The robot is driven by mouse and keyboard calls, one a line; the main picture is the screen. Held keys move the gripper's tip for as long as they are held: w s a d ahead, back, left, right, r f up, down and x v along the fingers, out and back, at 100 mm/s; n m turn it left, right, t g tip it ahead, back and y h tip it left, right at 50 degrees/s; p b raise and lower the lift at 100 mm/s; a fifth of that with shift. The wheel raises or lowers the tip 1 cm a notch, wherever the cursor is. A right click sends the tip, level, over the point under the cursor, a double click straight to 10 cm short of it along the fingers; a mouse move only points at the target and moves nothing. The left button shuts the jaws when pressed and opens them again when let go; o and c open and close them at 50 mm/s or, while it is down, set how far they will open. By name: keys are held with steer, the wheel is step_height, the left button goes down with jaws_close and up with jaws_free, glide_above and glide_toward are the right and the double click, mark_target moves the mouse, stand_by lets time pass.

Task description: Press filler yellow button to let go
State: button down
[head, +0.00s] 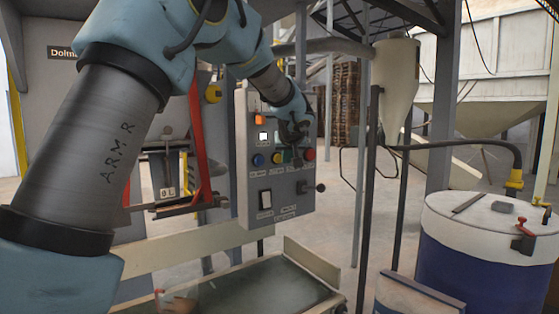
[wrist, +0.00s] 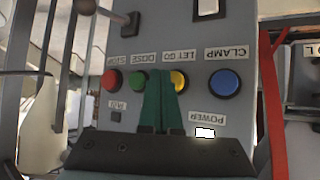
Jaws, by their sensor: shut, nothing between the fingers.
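The filler's grey control box (head: 275,190) hangs upright in the middle of the head view. Its yellow button (head: 277,157) sits between the blue button (head: 258,160) and the green one. In the wrist view, which shows the panel upside down, the yellow button (wrist: 180,80) has the label LET GO and is partly hidden by a finger. My gripper (wrist: 163,80) is shut and empty. Its green fingertips are in front of the panel, overlapping the yellow button's edge beside the green button (wrist: 137,80). I cannot tell whether they touch it.
The red STOP button (wrist: 110,80) and blue CLAMP button (wrist: 225,82) flank the row. A black knob (head: 318,187) sticks out at the box's side. Red straps (head: 198,140) hang left of the box. A conveyor (head: 265,290) lies below, and a blue drum (head: 480,260) stands right.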

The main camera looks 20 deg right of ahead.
stand_by(0.4)
steer(key=shift+w+a, duration=0.1)
steer(key=shift+w, duration=0.35)
steer(key=shift+w+a, duration=0.1)
steer(key=shift+w, duration=0.4)
stand_by(0.6)
steer(key=shift+b, duration=0.35)
steer(key=shift+s+b, duration=0.85)
steer(key=shift+s, duration=0.1)
steer(key=shift+d, duration=0.2)
